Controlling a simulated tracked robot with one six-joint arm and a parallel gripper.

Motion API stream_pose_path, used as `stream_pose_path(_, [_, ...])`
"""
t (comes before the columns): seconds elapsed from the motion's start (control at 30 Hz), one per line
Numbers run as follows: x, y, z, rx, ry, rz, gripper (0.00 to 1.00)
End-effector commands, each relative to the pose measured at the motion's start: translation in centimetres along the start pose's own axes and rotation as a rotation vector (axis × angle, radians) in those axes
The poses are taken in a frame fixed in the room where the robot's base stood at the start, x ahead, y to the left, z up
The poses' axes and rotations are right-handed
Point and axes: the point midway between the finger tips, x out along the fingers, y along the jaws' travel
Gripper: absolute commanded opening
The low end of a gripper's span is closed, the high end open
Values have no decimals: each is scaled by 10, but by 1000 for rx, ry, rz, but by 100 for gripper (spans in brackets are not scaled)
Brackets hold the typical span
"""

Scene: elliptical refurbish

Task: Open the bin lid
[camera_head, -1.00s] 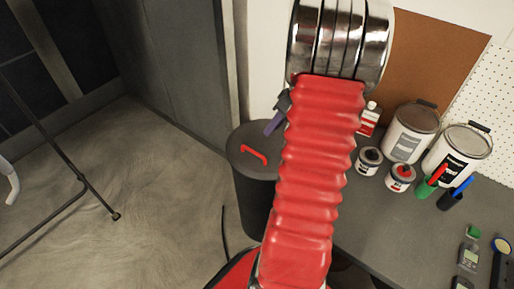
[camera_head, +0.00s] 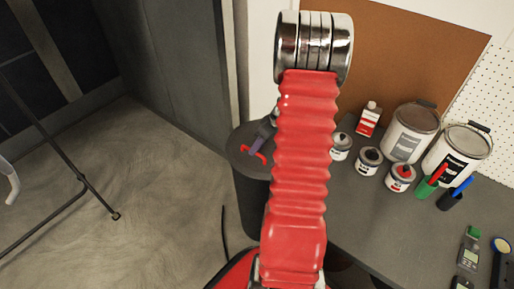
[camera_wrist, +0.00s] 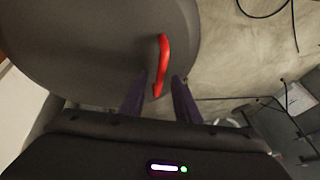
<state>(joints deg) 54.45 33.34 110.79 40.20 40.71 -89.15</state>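The dark grey round bin (camera_head: 252,195) stands on the floor left of the bench, with its lid (camera_head: 240,140) on top. A red handle (camera_head: 254,152) rises from the lid; it also shows in the wrist view (camera_wrist: 163,62). My gripper (camera_head: 258,146) is over the lid at the handle, partly hidden behind my red arm. In the wrist view my gripper's two purple fingers (camera_wrist: 157,96) are apart, with the near end of the red handle showing between their tips. I cannot tell whether either finger touches the handle. The lid lies flat on the bin.
A dark bench (camera_head: 375,215) on the right carries paint cans (camera_head: 410,132), small tins, a red-and-white bottle (camera_head: 368,118), markers and meters. A black metal frame (camera_head: 75,170) stands at the left. The floor between is mostly clear.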

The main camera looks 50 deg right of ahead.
Motion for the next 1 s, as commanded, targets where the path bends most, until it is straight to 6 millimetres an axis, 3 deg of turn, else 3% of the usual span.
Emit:
stream_pose_path(0.4, [8,0,0,0,0,0,29])
stream_pose_path(0.8, [8,0,0,0,0,0,1])
stream_pose_path(1.0, [8,0,0,0,0,0,0])
